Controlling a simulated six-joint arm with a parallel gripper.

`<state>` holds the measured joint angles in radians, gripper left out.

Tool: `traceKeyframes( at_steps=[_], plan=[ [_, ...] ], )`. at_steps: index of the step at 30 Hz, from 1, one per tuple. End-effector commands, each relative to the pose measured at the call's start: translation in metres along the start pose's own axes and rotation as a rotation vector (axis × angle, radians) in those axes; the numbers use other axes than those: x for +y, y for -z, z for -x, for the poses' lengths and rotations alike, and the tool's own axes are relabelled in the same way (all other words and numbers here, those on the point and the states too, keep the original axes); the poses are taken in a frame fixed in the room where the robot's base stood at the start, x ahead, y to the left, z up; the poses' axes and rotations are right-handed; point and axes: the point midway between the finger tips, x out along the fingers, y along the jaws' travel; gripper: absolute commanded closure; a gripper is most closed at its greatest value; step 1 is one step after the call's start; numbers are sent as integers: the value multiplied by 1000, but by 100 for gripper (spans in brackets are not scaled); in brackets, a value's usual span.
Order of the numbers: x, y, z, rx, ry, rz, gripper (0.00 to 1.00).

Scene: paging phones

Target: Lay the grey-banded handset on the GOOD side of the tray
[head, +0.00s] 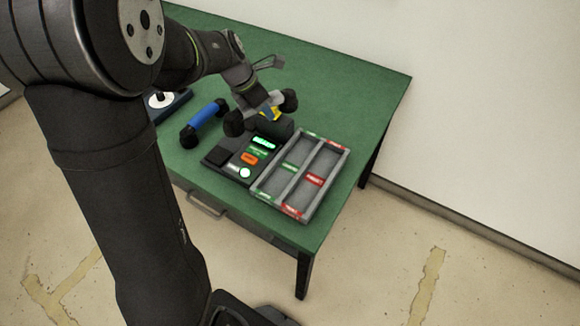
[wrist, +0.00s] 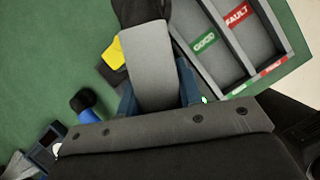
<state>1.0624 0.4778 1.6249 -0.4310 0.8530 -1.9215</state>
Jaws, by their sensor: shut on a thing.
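My gripper (head: 266,101) is shut on the grey-banded handset (head: 278,98), above the table by the tray's far left corner. In the wrist view the broad grey band (wrist: 146,62) lies between my blue fingers (wrist: 157,100), with a black end beyond it. The two-lane tray (head: 327,186) has a green GOOD label (head: 290,167) on its left lane and a red FAULT label (head: 314,180) on its right lane. The labels also show in the wrist view, GOOD (wrist: 204,43) and FAULT (wrist: 237,15). Both lanes look empty.
A black panel (head: 222,155) with lit green and orange parts stands left of the tray. A blue-banded handset (head: 205,114) lies further left, near a dark blue device (head: 168,104). A yellow piece (wrist: 113,52) shows beside the held handset. The green table (head: 360,100) is clear at the back right.

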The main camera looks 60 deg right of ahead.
Motion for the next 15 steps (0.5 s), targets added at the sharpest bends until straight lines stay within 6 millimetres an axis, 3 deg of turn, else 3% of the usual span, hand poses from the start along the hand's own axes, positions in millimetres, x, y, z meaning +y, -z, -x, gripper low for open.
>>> traceKeyframes(
  at_steps=[1, 6, 15],
  plan=[
    [-14, -3, -11, 3, -19, 47, 97],
    [-46, -6, -39, 3, -90, 218, 97],
    [-79, -6, -64, 1, -161, 387, 97]
  ],
)
